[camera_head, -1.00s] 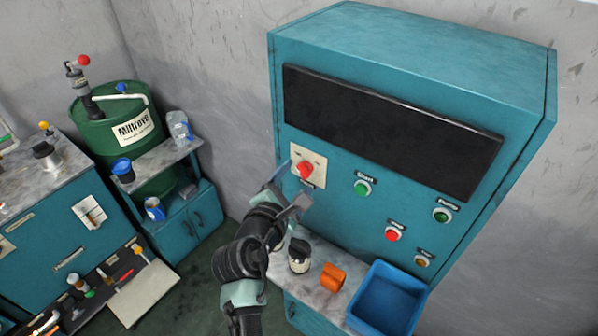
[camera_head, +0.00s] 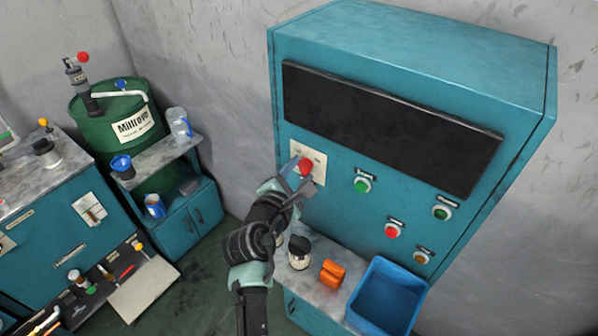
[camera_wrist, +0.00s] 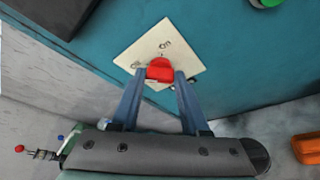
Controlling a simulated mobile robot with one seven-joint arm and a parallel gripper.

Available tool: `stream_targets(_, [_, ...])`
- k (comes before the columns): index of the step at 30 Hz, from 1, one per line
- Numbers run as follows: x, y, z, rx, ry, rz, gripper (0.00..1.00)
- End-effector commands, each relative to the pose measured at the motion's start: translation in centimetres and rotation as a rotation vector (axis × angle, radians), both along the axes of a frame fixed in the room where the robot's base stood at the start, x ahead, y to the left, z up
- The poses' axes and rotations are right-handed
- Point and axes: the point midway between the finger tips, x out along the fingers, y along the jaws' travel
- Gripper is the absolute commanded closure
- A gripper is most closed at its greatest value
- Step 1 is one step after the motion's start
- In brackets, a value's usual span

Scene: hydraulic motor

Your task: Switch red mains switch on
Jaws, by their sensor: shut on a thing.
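The red mains switch (camera_head: 306,167) is a red knob on a cream plate (camera_head: 319,172) at the left of the teal cabinet's front. It also shows in the wrist view (camera_wrist: 159,67), with "On" printed above it on the plate and another, partly hidden label to its left. My gripper (camera_head: 297,172) is at the switch, with its two blue-grey fingers on either side of the knob. In the wrist view my gripper (camera_wrist: 161,78) is shut on the knob. The fingers cover part of the plate, and I cannot tell exactly which way the knob points.
The teal cabinet (camera_head: 420,70) has a dark panel and green, red and orange buttons right of the switch. Below stand a jar (camera_head: 299,254), an orange part (camera_head: 332,274) and a blue bin (camera_head: 388,297). A green barrel (camera_head: 115,125) and shelf are at left.

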Motion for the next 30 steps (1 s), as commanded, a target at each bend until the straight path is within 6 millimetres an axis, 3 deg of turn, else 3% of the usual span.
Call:
stream_targets(14, [-0.1, -0.1, -0.4, 0.054, -0.040, 0.000, 1.00])
stream_targets(30, [-0.2, -0.2, -1.4, 0.419, -0.306, 0.000, 1.00])
